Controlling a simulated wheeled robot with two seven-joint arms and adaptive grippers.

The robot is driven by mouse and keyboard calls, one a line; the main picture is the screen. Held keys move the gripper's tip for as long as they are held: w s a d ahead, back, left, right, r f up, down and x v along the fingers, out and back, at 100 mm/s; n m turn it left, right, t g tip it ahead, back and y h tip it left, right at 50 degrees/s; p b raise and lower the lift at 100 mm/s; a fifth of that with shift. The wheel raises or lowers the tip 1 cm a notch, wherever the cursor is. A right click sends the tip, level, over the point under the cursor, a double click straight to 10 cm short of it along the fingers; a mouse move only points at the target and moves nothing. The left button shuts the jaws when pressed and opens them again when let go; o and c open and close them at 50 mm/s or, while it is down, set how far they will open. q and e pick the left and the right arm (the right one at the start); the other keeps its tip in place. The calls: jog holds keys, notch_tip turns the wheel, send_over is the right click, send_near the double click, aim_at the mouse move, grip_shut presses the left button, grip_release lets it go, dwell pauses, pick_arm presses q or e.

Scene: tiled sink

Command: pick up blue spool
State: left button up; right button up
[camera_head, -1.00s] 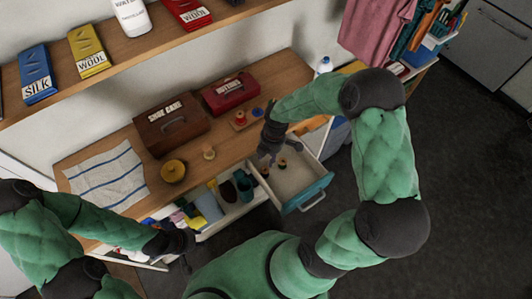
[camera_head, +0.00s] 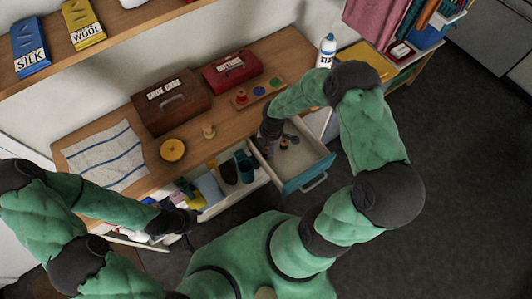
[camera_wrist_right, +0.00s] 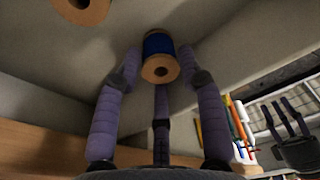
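The blue spool (camera_wrist_right: 158,45), with blue thread and tan wooden ends, is between the fingertips of my right gripper (camera_wrist_right: 160,62) in the right wrist view. The fingers flank it, with narrow gaps seeming to remain at its sides. In the head view, my right gripper (camera_head: 268,138) reaches down into the open drawer with the teal front (camera_head: 307,173). I cannot single out the blue spool there. Another wooden spool end (camera_wrist_right: 80,8) shows at the top left of the wrist view. My left gripper (camera_head: 178,222) is low at the left, its fingers too dark to read.
Small spool-like items (camera_head: 284,144) lie in the drawer near the right gripper. A divided drawer with a dark green cup (camera_head: 244,165) is open beside it. The counter above holds a brown box (camera_head: 172,105), a red box (camera_head: 232,73) and a yellow round item (camera_head: 172,150).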

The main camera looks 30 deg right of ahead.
jog(key=shift+f, duration=0.3)
jog(key=shift+c, duration=0.3)
jog(key=c, duration=0.5)
jog(key=shift+r, duration=0.1)
jog(key=shift+c, duration=0.2)
